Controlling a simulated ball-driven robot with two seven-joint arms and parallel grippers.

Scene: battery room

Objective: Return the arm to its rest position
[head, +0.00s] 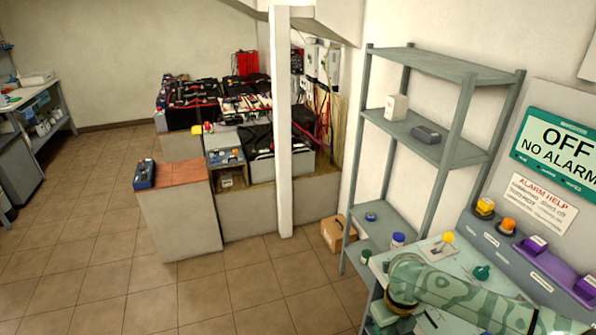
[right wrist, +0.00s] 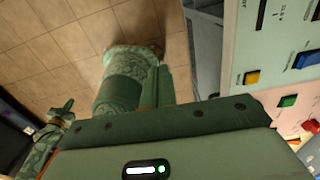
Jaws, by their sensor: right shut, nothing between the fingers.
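My right arm (head: 460,292), in green camouflage, comes in from the lower right of the head view. It is bent over the light green panel at the front of the shelf. Its gripper cannot be made out there. In the right wrist view, my right gripper's body (right wrist: 170,122), a dark green bar with bolts above a pale housing with a lit indicator, fills the bottom. The gripper is shut and holds nothing; its fingertips are not clearly visible.
The light green panel (head: 432,250) with knobs lies close under my arm. A grey metal shelf (head: 440,64) stands behind it. At right is an OFF NO ALARM sign (head: 556,150). A control panel (right wrist: 270,50) is close in the wrist view. The tiled floor (head: 90,235) at left is clear.

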